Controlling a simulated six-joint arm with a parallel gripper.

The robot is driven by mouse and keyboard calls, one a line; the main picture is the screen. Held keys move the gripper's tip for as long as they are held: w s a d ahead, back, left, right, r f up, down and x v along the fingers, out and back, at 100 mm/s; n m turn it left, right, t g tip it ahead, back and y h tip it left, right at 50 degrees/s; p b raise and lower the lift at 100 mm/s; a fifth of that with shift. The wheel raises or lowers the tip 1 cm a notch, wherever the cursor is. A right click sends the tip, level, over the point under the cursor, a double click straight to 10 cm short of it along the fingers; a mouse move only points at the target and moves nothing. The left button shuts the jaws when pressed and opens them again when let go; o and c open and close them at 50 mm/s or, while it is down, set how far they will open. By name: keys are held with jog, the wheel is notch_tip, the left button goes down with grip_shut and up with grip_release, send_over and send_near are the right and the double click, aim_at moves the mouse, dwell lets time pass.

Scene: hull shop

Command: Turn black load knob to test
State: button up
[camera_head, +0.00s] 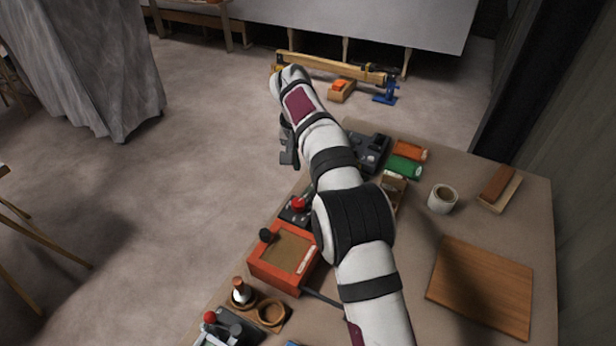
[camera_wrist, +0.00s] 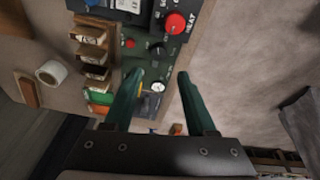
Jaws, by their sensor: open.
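The dark green panel (camera_wrist: 133,60) shows in the wrist view with a small red button, a white dial gauge (camera_wrist: 158,86) and a black knob (camera_wrist: 158,48) between them. The knob's markings are too small to read surely. In the head view a dark panel (camera_head: 372,146) lies at the table's far left edge, partly behind my arm. My gripper (camera_wrist: 160,74) is open, its two green fingers apart with nothing between them. The knob appears just beyond the fingertips; I cannot tell the height gap. In the head view my gripper (camera_head: 289,154) hangs left of the panel.
A dark box with a big red knob (camera_wrist: 175,22) adjoins the panel. Green (camera_head: 405,167) and orange (camera_head: 409,150) blocks, a tape roll (camera_head: 442,198) and a wooden board (camera_head: 485,287) are on the table. An orange box (camera_head: 284,256) stands nearer. Open floor lies left.

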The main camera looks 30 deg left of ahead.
jog(key=w+d+n+y, duration=0.2)
jog(key=d+n+y, duration=0.3)
jog(key=n, duration=0.6)
jog(key=shift+g+h, duration=0.3)
jog(key=x, duration=0.9)
jog(key=d+x, duration=0.1)
jog(key=x, duration=0.4)
jog(key=shift+a+f, duration=0.15)
jog(key=shift+f, duration=0.25)
grip_shut()
